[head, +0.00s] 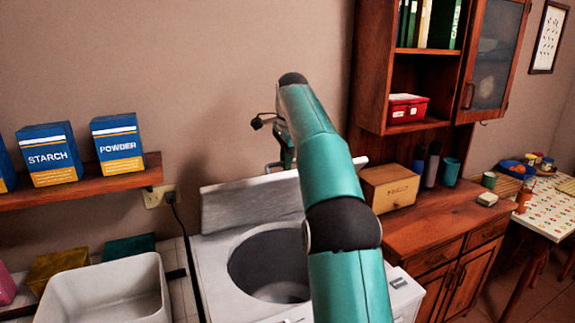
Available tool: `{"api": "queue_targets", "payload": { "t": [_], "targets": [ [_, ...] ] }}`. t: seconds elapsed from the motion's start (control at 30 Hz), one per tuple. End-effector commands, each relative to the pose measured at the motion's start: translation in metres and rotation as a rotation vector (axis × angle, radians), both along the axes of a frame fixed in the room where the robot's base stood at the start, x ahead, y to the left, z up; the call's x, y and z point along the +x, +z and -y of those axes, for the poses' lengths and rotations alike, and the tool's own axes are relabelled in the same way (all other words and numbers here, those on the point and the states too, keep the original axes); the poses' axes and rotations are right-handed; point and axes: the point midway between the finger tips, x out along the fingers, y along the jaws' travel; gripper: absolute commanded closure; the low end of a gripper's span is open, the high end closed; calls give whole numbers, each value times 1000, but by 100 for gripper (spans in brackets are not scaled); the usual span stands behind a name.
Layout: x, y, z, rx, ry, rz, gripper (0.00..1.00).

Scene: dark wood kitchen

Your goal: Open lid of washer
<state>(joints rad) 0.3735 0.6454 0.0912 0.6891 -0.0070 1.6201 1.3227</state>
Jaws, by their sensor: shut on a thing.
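The white washer (213,260) stands at the lower middle of the head view, with its round dark drum opening (265,262) showing. Its lid (245,205) is raised and tilted up at the back, near the wall. My gripper (275,168) is at the upper edge of the lid, shut on it. My green arm reaches across the front and hides the right part of the lid and drum opening. The fingertips are small and partly hidden.
A wooden shelf (85,187) with blue boxes is at left. A white basin (105,292) stands left of the washer. A wooden cabinet (445,230) with a box (389,188) is at right, under a wall cupboard (375,65).

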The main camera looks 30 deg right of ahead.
Motion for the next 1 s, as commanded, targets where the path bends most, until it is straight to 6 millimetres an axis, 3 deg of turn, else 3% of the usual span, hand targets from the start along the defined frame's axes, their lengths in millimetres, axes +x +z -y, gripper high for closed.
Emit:
{"api": "queue_targets", "payload": {
  "t": [0.37, 0.4, 0.5, 0.77, 1.0],
  "targets": [
    [0, 3, -3, 1, 4, 3, 100],
    [0, 3, -3, 1, 4, 4, 83],
    [0, 3, -2, 0, 3, 3, 67],
    [0, 3, -1, 0, 1, 3, 67],
    [2, 14, 0, 0, 1, 4, 67]
  ]
}}
